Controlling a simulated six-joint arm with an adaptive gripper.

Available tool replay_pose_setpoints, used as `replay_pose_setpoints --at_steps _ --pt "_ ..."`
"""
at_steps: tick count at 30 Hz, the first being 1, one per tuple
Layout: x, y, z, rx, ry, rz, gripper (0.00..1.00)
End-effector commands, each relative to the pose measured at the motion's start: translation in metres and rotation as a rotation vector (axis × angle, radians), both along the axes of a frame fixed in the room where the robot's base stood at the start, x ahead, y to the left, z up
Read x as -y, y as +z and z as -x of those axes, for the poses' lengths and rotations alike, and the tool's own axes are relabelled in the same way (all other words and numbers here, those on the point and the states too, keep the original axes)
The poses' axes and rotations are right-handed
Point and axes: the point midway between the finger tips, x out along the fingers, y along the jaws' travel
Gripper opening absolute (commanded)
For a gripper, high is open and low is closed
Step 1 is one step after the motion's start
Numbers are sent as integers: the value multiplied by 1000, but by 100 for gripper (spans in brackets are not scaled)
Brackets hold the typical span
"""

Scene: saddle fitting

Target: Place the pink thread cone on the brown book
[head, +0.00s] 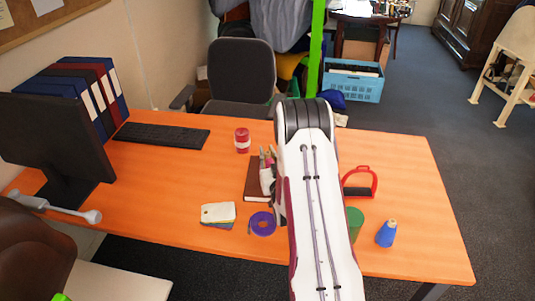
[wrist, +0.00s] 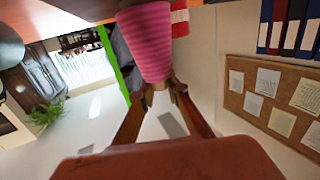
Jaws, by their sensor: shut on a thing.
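The pink thread cone (wrist: 147,42) has ridged sides and fills the upper middle of the wrist view. My gripper (wrist: 160,84) is shut on its narrower, beige end. In the head view my gripper (head: 268,160) is beside my arm, over the brown book; only a little pink shows there. The brown book (head: 253,187) lies on the orange table, its right part hidden by my gripper and arm. I cannot tell whether the cone touches the book.
On the orange table (head: 415,205), a red-and-white can (head: 242,141) stands behind the book. A purple tape roll (head: 262,224) and a pale card-like block (head: 218,212) lie in front. A red stirrup (head: 361,182), green object (head: 354,223) and blue cone (head: 386,234) are right of my arm.

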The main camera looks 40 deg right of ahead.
Motion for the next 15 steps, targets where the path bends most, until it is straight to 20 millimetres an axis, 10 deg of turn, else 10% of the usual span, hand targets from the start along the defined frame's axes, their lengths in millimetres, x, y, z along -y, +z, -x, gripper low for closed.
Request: replay_pose_setpoints --at_steps 15 --pt "0 -4 0 2 0 1 0"
